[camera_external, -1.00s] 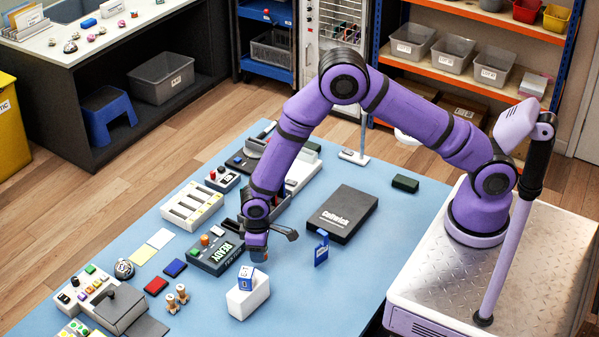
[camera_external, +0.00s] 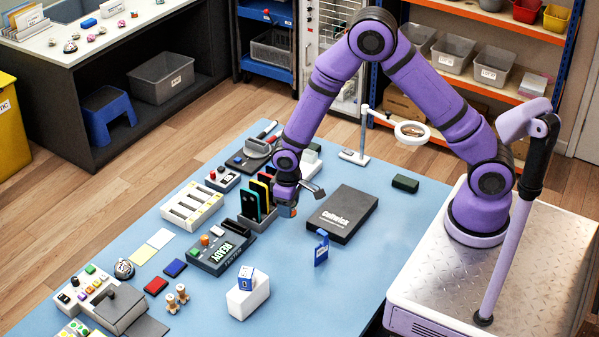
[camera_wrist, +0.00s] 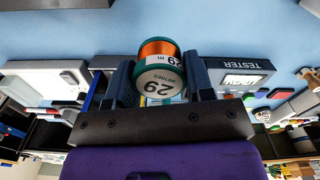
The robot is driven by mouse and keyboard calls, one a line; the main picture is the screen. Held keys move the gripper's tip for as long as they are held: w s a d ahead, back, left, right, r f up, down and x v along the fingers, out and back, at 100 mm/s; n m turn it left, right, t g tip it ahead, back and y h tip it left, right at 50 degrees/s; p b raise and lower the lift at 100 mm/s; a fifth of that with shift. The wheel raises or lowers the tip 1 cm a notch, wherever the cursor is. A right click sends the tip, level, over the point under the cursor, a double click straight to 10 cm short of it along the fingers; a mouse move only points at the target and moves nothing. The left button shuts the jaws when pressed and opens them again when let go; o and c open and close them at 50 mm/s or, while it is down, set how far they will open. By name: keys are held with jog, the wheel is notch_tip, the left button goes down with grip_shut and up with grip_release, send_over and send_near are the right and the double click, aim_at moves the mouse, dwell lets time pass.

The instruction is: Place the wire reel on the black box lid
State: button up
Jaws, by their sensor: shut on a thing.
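The wire reel (camera_wrist: 158,72) is green with orange wire and a white label reading 29 metres. In the wrist view it sits between the two fingers of my gripper (camera_wrist: 160,82), which is shut on it. In the external view my gripper (camera_external: 285,208) hangs just left of the black box and in front of the phone rack; only a small orange bit of the reel shows there. The black box lid (camera_external: 350,208) is flat, carries white lettering, and has nothing on it. The reel is apart from the lid.
A rack of coloured phones (camera_external: 257,200) stands close left of my gripper. A ring magnifier (camera_external: 412,133) on a stand is behind the box. A blue card (camera_external: 321,248) stands in front of it. A white block (camera_external: 247,298) with a small box on top is nearer.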

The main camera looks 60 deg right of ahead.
aim_at(343, 209)
jog(key=s+d+r+m, duration=0.1)
jog(key=s+d+m, duration=0.5)
jog(key=d, duration=1)
jog(key=shift+n, duration=0.7)
jog(key=shift+s+d+f, duration=0.15)
jog(key=shift+s+f, duration=0.3)
jog(key=shift+f, duration=0.85)
jog(key=shift+s+d+f, duration=0.2)
jog(key=shift+s+f, duration=0.25)
jog(key=shift+f, duration=0.9)
jog(key=shift+s+d+f, duration=0.15)
jog(key=shift+s+f, duration=0.3)
jog(key=shift+f, duration=0.85)
jog(key=o, duration=0.9)
jog(key=shift+f, duration=0.1)
